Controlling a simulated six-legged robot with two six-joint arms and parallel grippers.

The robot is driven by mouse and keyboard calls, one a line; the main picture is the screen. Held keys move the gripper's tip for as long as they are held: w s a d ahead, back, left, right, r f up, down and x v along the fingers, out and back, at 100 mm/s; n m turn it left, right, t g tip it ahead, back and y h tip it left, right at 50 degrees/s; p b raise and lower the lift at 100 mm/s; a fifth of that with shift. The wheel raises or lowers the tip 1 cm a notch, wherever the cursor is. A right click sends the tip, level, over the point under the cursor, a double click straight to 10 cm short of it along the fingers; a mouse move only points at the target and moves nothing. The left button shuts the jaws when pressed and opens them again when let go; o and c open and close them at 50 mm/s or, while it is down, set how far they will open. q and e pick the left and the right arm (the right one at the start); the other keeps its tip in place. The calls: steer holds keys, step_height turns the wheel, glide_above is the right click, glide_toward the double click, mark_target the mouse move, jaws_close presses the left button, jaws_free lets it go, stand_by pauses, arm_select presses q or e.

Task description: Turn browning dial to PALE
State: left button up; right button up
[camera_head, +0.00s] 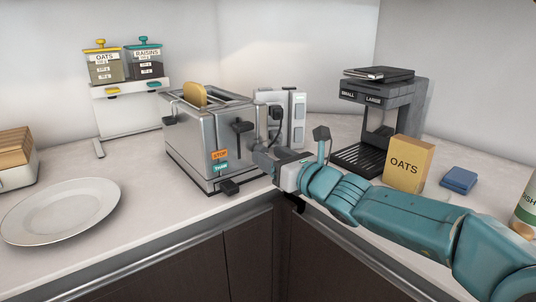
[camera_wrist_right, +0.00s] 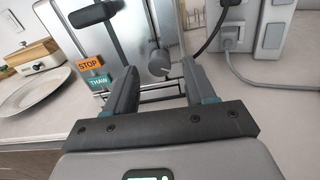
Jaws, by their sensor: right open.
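The toaster (camera_head: 190,140) is brushed metal and stands on the counter, with a slice of bread (camera_head: 195,95) in a slot. In the right wrist view the browning dial (camera_wrist_right: 159,62) is a small grey knob on the toaster's front. My right gripper (camera_head: 268,157) is at the toaster's front, right of the STOP and THAW buttons. In the wrist view its open fingers (camera_wrist_right: 159,76) stand on either side of the dial; I cannot tell if they touch it. The gripper hides the dial in the head view. My left gripper is not in view.
The orange STOP button (camera_wrist_right: 90,62) and teal THAW button (camera_wrist_right: 98,82) lie left of the fingers. A power outlet (camera_wrist_right: 236,38) with a plugged cord stands to the right. An oats box (camera_head: 408,163) and a coffee machine (camera_head: 420,105) are right; a plate (camera_head: 60,210) is left.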

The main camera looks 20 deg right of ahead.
steer(key=shift+x, duration=0.9)
jaws_close()
